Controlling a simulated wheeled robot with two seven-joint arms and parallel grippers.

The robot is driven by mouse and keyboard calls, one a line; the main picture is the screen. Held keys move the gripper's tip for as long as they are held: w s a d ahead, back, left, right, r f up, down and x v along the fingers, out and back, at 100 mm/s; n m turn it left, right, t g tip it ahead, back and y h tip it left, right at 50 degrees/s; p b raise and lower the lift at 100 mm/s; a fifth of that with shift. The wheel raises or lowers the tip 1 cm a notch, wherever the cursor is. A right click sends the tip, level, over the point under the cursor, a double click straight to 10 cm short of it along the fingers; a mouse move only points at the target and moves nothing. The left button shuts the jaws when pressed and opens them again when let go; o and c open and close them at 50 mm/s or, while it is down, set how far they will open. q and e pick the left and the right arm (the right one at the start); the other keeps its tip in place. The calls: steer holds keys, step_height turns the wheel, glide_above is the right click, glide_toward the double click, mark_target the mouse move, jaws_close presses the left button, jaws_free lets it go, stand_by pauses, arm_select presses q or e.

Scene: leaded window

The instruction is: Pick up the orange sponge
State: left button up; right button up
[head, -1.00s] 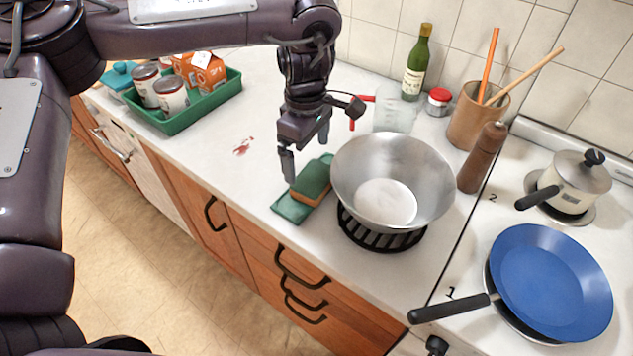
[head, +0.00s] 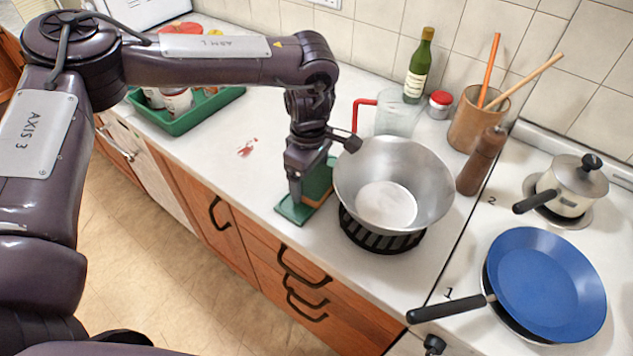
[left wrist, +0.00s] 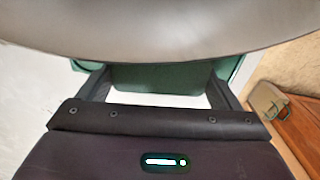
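The orange sponge (head: 318,180) has a green top face and lies on a flat green tray (head: 293,212) left of the steel bowl. My left gripper (head: 311,188) is down at the sponge and partly hides it in the head view. In the left wrist view its two fingers (left wrist: 159,88) stand wide apart, with the sponge's green face (left wrist: 160,76) between them. Whether the fingers touch the sponge, I cannot tell. The bowl (left wrist: 160,30) covers the far part of the sponge there. My right gripper is not in view.
The steel bowl (head: 412,170) on a black stand is close right of my left gripper. A glass jug (head: 396,117) with a red handle stands behind. A green crate (head: 190,118) holds cans at the back left.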

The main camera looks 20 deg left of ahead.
arm_select(q)
steer(key=shift+c, duration=0.6)
steer(key=shift+r, duration=0.15)
steer(key=shift+r, duration=0.65)
step_height(320, 180, up, 8)
steer(key=shift+f+b, duration=0.25)
steer(key=shift+b, duration=0.35)
step_height(320, 180, up, 11)
steer(key=p, duration=0.2)
glide_above(310, 176)
steer(key=o, duration=0.3)
steer(key=shift+c, duration=1.1)
